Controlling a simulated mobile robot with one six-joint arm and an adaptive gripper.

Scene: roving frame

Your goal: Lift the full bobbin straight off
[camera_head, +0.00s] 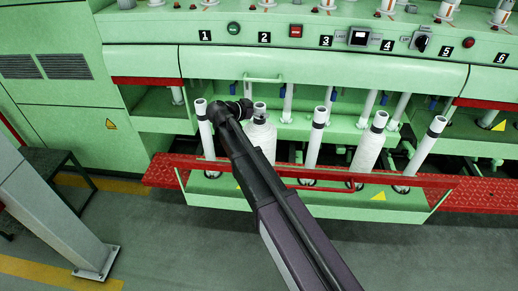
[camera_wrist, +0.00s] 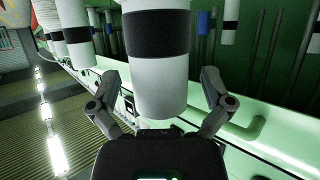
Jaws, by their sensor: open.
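In the head view a full, thick white bobbin (camera_head: 262,139) stands under number 2, partly hidden by my arm. Its narrow top carries a dark band. My gripper (camera_head: 242,108) is right beside this top; its fingers are hard to make out there. In the wrist view a white tube end (camera_wrist: 158,88) with a wide black band fills the middle. My open gripper (camera_wrist: 160,78) has one finger on each side of it, with visible gaps. I cannot tell depth exactly. Another thick bobbin (camera_head: 369,147) stands further right.
Thin bare tubes (camera_head: 318,130) stand on either side of the full bobbin. A red rail (camera_head: 300,172) runs in front. The green machine panel (camera_head: 300,65) rises behind. A grey post (camera_head: 60,215) stands at lower left. The floor in front is open.

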